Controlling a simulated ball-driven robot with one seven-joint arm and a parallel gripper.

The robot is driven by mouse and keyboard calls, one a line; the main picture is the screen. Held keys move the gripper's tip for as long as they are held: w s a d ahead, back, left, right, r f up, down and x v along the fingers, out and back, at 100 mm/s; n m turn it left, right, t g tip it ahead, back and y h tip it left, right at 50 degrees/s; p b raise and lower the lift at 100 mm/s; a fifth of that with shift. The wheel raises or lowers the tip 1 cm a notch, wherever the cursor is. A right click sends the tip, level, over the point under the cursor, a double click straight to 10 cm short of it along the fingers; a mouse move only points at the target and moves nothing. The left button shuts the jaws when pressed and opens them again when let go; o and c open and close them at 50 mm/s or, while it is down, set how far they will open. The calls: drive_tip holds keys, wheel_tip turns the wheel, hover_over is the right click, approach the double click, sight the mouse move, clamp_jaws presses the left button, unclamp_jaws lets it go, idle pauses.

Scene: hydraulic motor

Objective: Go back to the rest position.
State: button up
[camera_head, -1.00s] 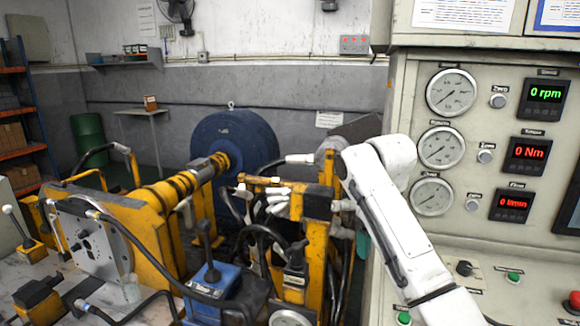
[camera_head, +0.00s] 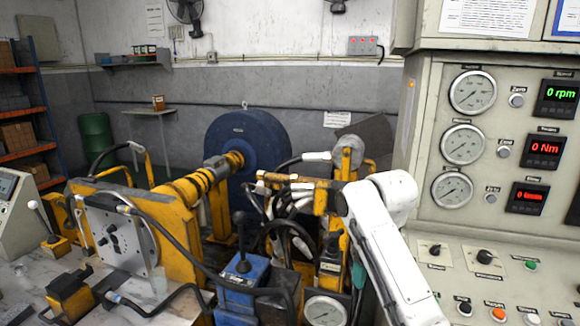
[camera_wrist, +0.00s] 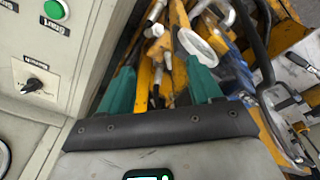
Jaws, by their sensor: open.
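My gripper (camera_wrist: 161,78) shows in the wrist view as two teal fingers held wide apart, with nothing between them. It points at the yellow frame and hoses (camera_wrist: 158,55) of the hydraulic motor rig, which lie beyond the fingertips. In the head view my white arm is bent at the right, in front of the control panel (camera_head: 450,222). A bit of teal, probably a finger, shows beside the arm there; the rest of my gripper is hidden.
The yellow rig frame (camera_head: 175,221) with a metal plate (camera_head: 118,243) stands at the left. A blue motor (camera_head: 245,140) is behind it. A blue lever block (camera_head: 241,280) and a gauge (camera_head: 325,310) stand in front. The panel's knobs and buttons are close to my arm.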

drive_tip(key=s+f+m+y, duration=0.1)
drive_tip(key=s+f+m, duration=0.1)
drive_tip(key=s+f, duration=1.7)
drive_tip(key=s+d+f+m, duration=0.1)
drive_tip(key=s+d, duration=0.2)
drive_tip(key=s, duration=0.5)
drive_tip(key=s+d+f+m, duration=0.1)
drive_tip(key=s+d+f, duration=0.1)
drive_tip(key=s, duration=0.7)
drive_tip(key=s+d+f+m+h, duration=0.1)
drive_tip(key=s+d, duration=0.3)
drive_tip(key=s, duration=0.5)
drive_tip(key=shift+s+d+f+m+g, duration=0.25)
drive_tip(key=shift+d+f+m+g, duration=0.05)
drive_tip(key=shift+c, duration=0.2)
